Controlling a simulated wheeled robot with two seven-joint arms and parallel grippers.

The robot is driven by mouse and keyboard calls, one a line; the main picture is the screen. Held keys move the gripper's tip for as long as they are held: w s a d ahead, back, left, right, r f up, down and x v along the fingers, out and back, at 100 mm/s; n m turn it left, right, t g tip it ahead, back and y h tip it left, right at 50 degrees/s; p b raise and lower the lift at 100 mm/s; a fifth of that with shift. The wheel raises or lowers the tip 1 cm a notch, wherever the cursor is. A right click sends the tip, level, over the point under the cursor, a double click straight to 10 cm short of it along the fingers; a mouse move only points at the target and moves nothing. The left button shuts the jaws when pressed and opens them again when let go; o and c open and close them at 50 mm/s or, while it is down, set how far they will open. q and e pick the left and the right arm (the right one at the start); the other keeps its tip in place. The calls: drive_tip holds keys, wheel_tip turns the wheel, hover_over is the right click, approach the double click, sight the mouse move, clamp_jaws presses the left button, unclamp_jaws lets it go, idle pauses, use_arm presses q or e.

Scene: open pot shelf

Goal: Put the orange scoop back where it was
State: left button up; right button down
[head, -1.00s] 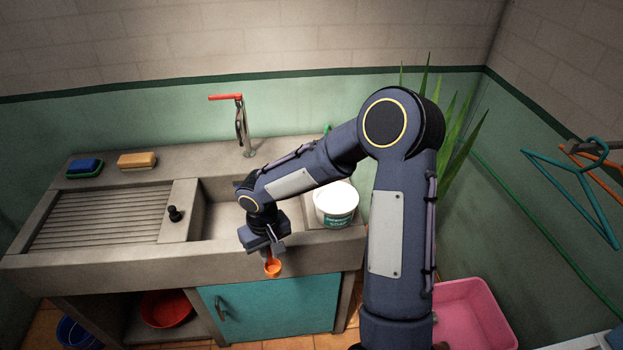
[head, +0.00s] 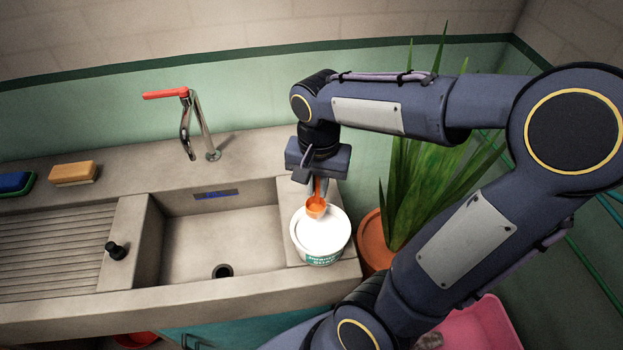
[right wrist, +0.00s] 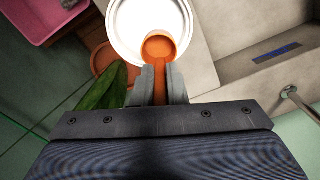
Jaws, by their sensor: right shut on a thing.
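The orange scoop (head: 316,208) is in my right gripper (head: 318,184), which is shut on its handle. The scoop hangs bowl-down in front of or over the white tub (head: 322,236) with a green label. In the right wrist view the scoop (right wrist: 159,47) sticks out from between the fingers (right wrist: 160,84), and its bowl overlaps the edge of the tub's bright white top (right wrist: 125,25). Whether the scoop touches the tub I cannot tell. My left gripper is not in view.
The tub stands on the right end of the stone sink counter, beside the basin (head: 215,240). A potted plant (head: 420,190) stands close to its right. A tap (head: 190,125) with a red lever is behind the basin. An orange-yellow sponge (head: 73,173) lies at the left.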

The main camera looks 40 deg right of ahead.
drive_tip(key=shift+w+d+f+p, duration=0.35)
drive_tip(key=shift+w+d+f, duration=0.7)
drive_tip(key=shift+w+f, duration=0.85)
drive_tip(key=shift+w+d+f+p, duration=0.4)
drive_tip(key=shift+w+d+f, duration=0.9)
drive_tip(key=shift+f, duration=0.9)
drive_tip(key=shift+w+d+f+p, duration=0.35)
drive_tip(key=shift+w+d+f, duration=0.5)
drive_tip(key=shift+w+f, duration=1.15)
drive_tip(key=shift+s, duration=0.1)
drive_tip(key=shift+f, duration=0.15)
drive_tip(key=c, duration=1.9)
unclamp_jaws()
drive_tip(key=o, duration=0.4)
drive_tip(key=shift+o, duration=0.2)
